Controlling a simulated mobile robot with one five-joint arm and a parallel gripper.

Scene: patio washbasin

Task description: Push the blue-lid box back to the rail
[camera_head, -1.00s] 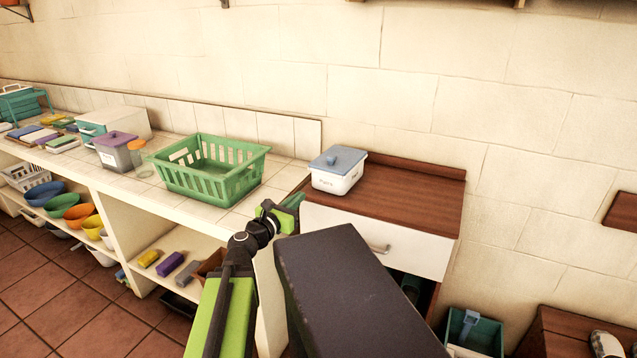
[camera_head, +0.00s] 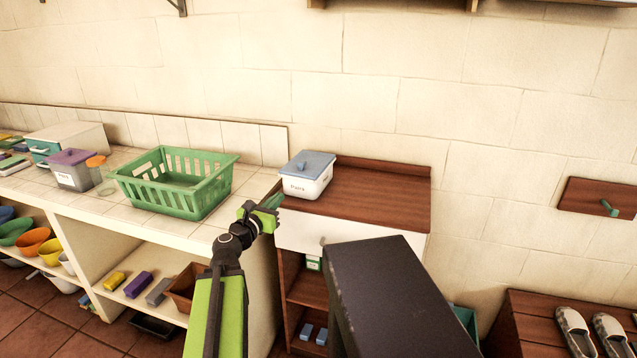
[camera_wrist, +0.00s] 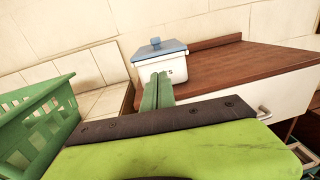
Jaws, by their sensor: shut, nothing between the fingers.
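The blue-lid box (camera_head: 306,176) is a white box with a blue lid, standing upright on the brown wooden top of a small cabinet, near its left front part. It also shows in the wrist view (camera_wrist: 150,68), straight ahead of my fingers. The rail (camera_head: 385,178) is the raised wooden strip along the back of the cabinet top, with bare wood between it and the box. My gripper (camera_head: 273,201) is shut and empty at the front left of the box. In the wrist view its green fingertips (camera_wrist: 158,78) overlap the box front; I cannot tell whether they touch it.
A green basket (camera_head: 178,185) stands on the tiled counter (camera_head: 130,212) to the left. A low tiled backsplash (camera_head: 240,139) ends beside the cabinet. The right part of the cabinet top (camera_head: 385,205) is clear. A white drawer front (camera_head: 305,235) is below it.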

